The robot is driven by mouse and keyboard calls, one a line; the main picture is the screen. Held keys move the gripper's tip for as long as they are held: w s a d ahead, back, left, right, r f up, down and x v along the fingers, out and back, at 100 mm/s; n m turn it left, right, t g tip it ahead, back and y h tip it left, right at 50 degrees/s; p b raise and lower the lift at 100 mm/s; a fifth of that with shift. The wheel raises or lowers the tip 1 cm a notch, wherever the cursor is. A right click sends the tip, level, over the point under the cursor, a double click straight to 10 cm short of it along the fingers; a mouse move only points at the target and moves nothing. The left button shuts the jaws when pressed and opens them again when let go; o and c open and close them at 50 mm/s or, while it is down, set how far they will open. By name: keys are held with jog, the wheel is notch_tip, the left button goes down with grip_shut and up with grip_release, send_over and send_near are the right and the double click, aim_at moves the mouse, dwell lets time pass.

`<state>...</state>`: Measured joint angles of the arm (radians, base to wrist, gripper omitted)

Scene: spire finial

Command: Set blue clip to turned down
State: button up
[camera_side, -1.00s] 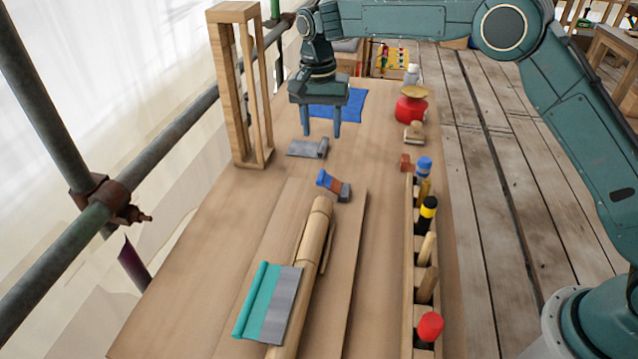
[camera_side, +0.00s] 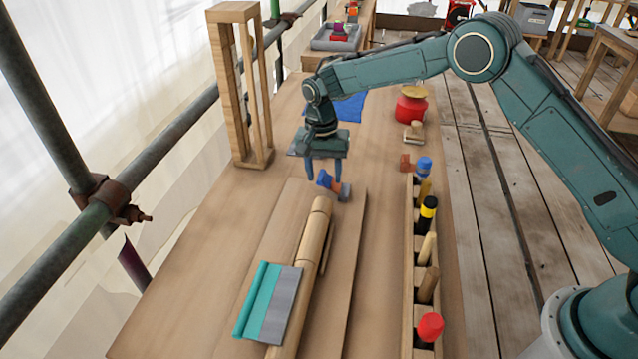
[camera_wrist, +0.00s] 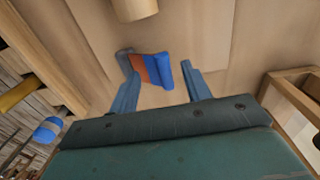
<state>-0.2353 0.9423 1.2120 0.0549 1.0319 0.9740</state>
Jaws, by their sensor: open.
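The blue clip (camera_side: 327,181) is a small piece with a blue rolled edge, an orange-red middle and a grey end. It sits near the far end of the wooden spire pole (camera_side: 312,238). In the wrist view the clip (camera_wrist: 163,74) lies between and just beyond my fingertips, blue part towards the right finger. My gripper (camera_side: 324,174) points down, its fingers apart, close over the clip; it also shows in the wrist view (camera_wrist: 160,78). I cannot tell whether a finger touches the clip. Whether its flap is up or down is unclear.
A teal and grey flap piece (camera_side: 268,302) lies across the pole's near end. A wooden rack (camera_side: 408,270) of several tools stands at right. A tall wooden frame (camera_side: 238,90) stands at left. A red pot (camera_side: 411,108) is further back. The left bench surface is clear.

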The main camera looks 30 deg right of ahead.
jog(key=shift+f, duration=0.1)
jog(key=shift+c, duration=0.5)
jog(key=c, duration=0.9)
jog(key=shift+f, duration=0.15)
jog(key=shift+w+f+g+h, duration=0.15)
jog(key=shift+w+g+h, duration=0.05)
jog(key=shift+g+h, duration=0.1)
jog(key=shift+a+f, duration=0.1)
jog(key=shift+f, duration=0.05)
jog(key=shift+g+h, duration=0.3)
